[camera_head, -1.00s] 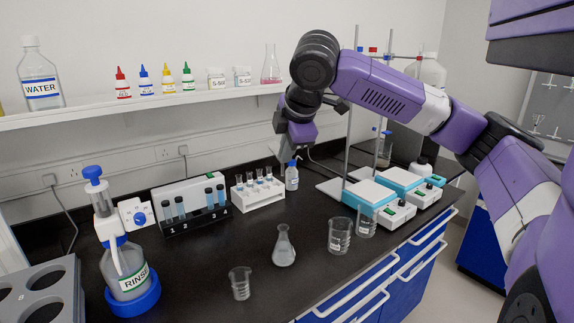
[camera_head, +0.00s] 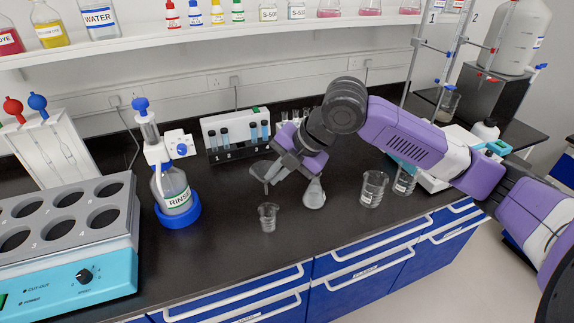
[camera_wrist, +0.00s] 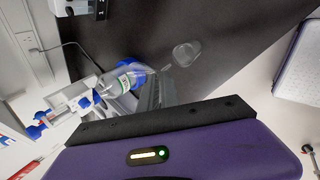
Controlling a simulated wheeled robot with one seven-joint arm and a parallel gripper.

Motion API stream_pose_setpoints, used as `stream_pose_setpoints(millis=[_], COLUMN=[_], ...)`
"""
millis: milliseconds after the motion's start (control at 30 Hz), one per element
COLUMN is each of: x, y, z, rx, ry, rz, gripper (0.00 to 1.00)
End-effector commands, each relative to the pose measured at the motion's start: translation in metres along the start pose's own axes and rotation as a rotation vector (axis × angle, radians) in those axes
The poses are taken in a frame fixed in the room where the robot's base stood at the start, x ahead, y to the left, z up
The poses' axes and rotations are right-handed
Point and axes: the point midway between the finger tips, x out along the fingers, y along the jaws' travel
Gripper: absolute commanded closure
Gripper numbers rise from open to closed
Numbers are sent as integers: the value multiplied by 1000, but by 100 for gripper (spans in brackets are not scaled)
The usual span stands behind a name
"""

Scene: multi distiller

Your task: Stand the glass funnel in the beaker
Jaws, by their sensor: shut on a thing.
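The glass funnel (camera_head: 261,170) is a clear grey cone with a thin stem pointing down. My gripper (camera_head: 275,172) is shut on it and holds it above the bench, nearly upright. A small clear beaker (camera_head: 268,218) stands upright on the black bench just below the funnel. The stem's end looks a little above the beaker's rim; the exact gap is hard to judge. In the wrist view, a clear glass outline (camera_wrist: 186,54), probably the beaker, lies beyond my gripper (camera_wrist: 152,90). The funnel is hard to make out there.
A conical flask (camera_head: 314,194) stands just right of the beaker, close under my gripper. Larger beakers (camera_head: 373,190) stand farther right. The rinse bottle (camera_head: 175,192) is to the left, with a tube rack (camera_head: 236,134) behind. Bench in front of the beaker is clear.

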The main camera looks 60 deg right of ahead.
Motion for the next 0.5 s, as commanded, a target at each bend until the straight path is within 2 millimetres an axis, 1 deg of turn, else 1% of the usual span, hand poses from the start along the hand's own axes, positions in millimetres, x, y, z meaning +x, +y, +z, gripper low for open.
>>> stream_pose_setpoints(millis=[267, 500], x=[7, 23], y=[-5, -15], z=[0, 0], rx=[-12, -11], ry=[8, 8], rz=[-1, 0], gripper=[100, 100])
